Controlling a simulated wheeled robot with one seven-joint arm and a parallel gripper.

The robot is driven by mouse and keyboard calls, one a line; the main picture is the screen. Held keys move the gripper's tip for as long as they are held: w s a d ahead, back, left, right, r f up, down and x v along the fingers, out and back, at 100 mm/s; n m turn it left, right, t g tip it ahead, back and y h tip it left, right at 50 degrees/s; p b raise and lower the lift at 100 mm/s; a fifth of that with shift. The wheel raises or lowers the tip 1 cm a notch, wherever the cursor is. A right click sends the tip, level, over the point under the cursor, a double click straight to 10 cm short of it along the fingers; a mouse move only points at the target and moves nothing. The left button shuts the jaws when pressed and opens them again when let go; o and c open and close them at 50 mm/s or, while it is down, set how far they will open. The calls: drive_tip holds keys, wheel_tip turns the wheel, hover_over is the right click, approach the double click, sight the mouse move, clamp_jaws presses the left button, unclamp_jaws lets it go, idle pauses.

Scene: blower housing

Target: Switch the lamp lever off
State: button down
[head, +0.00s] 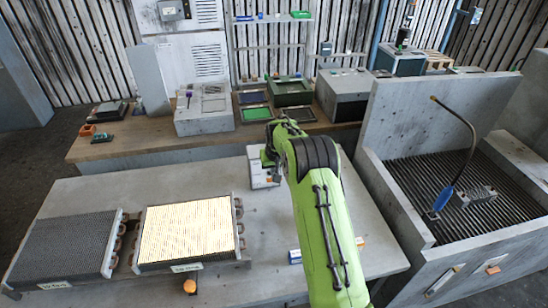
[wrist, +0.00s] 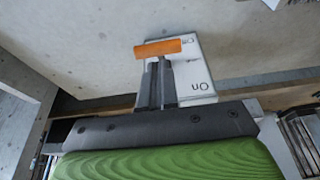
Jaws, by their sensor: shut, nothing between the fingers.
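The lamp lever's orange handle (wrist: 158,47) lies across the tips of my gripper (wrist: 157,75) in the wrist view. Behind it is a white plate (wrist: 195,75) with upside-down lettering: "On" is readable near my gripper, and a second label at the far end is partly hidden. The handle sits nearer the second label. My gripper's fingers are together and empty; I cannot tell whether they touch the handle. In the head view my gripper (head: 268,158) is by a white box (head: 257,178) on the table, and my arm hides much of it.
A brightly glowing finned panel (head: 188,230) and a dark finned panel (head: 68,245) lie on the grey table (head: 95,193). An orange knob (head: 190,286) is at the front. A wooden bench (head: 120,148) stands behind. A grated booth (head: 470,165) is at right.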

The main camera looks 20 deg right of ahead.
drive_tip(key=shift+s+f, duration=0.15)
drive_tip(key=shift+f, duration=0.1)
